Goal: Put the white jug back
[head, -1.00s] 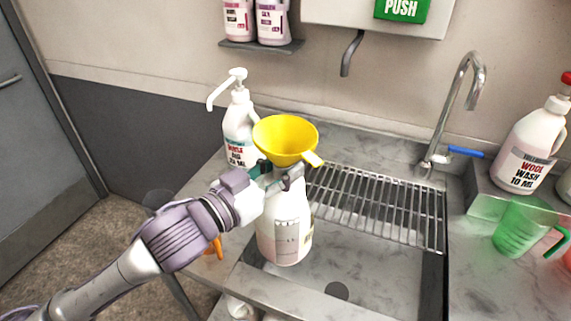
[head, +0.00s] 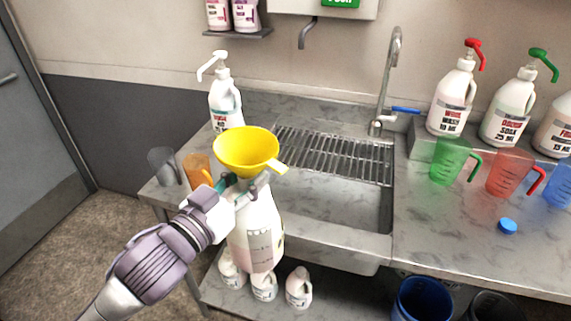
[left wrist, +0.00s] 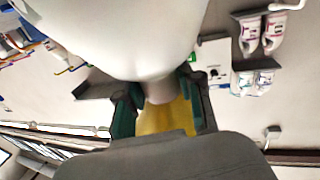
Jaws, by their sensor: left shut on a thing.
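The white jug (head: 256,238), with a scale strip on its side and a pinkish lower part, hangs upright in front of the sink's front edge in the head view. A yellow funnel (head: 246,149) sits over its mouth. My left gripper (head: 245,186) is shut around the jug's neck, just under the funnel. In the left wrist view the teal-padded fingers (left wrist: 158,108) close on the neck, the white jug body (left wrist: 130,35) fills the top, and part of the yellow funnel (left wrist: 168,120) shows behind. My right gripper is not in view.
Three white bottles (head: 264,286) stand on a low shelf beneath the sink (head: 345,205). Clear grey and orange cups (head: 197,167) and a white pump bottle (head: 223,108) are at left. Green (head: 449,160) and red (head: 508,172) measuring jugs and a blue cap (head: 508,226) lie right.

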